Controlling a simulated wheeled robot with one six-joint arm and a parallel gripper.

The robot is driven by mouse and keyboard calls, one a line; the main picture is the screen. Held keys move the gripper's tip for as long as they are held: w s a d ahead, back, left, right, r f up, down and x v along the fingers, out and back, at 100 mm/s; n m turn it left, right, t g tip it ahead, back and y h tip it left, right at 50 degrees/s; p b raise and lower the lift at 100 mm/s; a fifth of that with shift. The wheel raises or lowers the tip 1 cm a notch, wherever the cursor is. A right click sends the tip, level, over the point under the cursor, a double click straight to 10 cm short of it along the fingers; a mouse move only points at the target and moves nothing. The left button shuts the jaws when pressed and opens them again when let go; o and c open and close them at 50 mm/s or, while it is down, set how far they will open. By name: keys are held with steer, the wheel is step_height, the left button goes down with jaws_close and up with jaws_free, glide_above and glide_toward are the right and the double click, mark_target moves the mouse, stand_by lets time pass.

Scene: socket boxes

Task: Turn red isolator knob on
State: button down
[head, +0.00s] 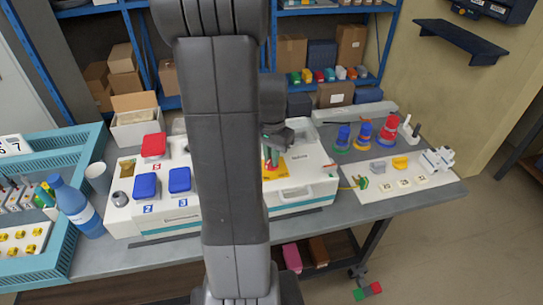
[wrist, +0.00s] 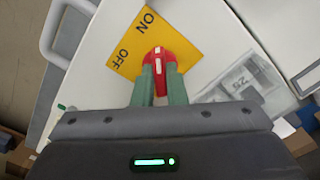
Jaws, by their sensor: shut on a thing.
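The red isolator knob (wrist: 160,62) sits on a yellow plate (wrist: 128,42) marked ON and OFF in the wrist view. Its handle runs up and down in that picture, its far end nearer the word ON than the gripper; I cannot tell its exact setting. My gripper (wrist: 161,82) has its two green fingers on either side of the handle, shut on it. In the head view my gripper (head: 272,156) reaches down over the yellow plate (head: 291,164) on the white box, and my arm hides part of that box.
A white carry handle (head: 296,197) is on the box's front. A grey panel (wrist: 236,80) under a clear cover lies right of the plate in the wrist view. Blue covers (head: 180,180) and a red cover (head: 154,146) stand left; a white board with plugs (head: 402,185) lies right.

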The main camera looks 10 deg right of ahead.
stand_by(0.3)
steer(key=c, duration=1.5)
jaws_free()
steer(key=shift+o, duration=0.2)
step_height(320, 180, up, 14)
steer(key=shift+f, duration=0.1)
step_height(320, 180, down, 14)
steer(key=shift+r, duration=0.1)
